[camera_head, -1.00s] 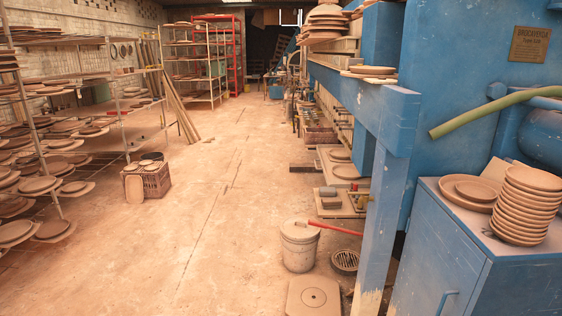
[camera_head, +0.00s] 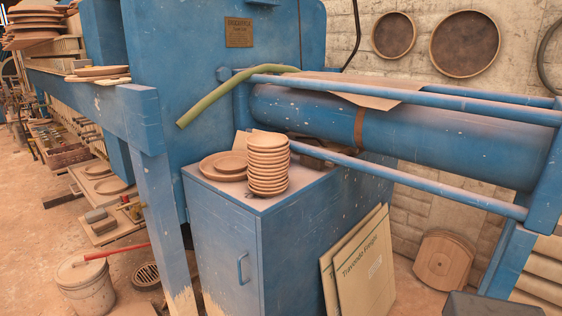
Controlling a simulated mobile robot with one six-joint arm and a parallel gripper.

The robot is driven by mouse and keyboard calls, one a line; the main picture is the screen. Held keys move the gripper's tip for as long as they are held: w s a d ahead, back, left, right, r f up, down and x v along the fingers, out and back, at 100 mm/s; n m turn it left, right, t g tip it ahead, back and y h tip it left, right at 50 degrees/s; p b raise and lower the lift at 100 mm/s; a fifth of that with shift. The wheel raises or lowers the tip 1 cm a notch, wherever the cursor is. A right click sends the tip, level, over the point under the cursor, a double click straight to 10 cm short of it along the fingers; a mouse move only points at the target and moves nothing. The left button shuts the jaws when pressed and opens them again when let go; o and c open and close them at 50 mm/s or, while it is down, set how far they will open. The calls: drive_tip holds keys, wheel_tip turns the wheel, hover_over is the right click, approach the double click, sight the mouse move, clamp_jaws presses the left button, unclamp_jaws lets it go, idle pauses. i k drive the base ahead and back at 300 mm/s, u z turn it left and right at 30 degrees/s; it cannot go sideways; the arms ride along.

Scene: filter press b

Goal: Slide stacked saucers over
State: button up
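A stack of several terracotta saucers (camera_head: 267,165) stands upright on top of a blue metal cabinet (camera_head: 222,208). Just left of the stack, touching or nearly touching it, a smaller plate (camera_head: 230,162) rests on a wider plate (camera_head: 208,168). The stack partly hides the cabinet top behind it. My gripper is not in view.
A blue cylinder (camera_head: 440,140) with rails runs behind and right of the cabinet. A green hose (camera_head: 225,92) hangs above the plates. Cardboard sheets (camera_head: 362,270) lean on the cabinet's right side. A bucket (camera_head: 86,285) and a blue post (camera_head: 160,215) stand left of it.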

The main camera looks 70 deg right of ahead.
sight(268, 156)
drive_tip(key=z, duration=5.35)
drive_tip(key=i, duration=0.15)
drive_tip(key=u, duration=3.15)
drive_tip(key=k, duration=0.95)
drive_tip(key=u, duration=0.15)
drive_tip(key=i, duration=0.7)
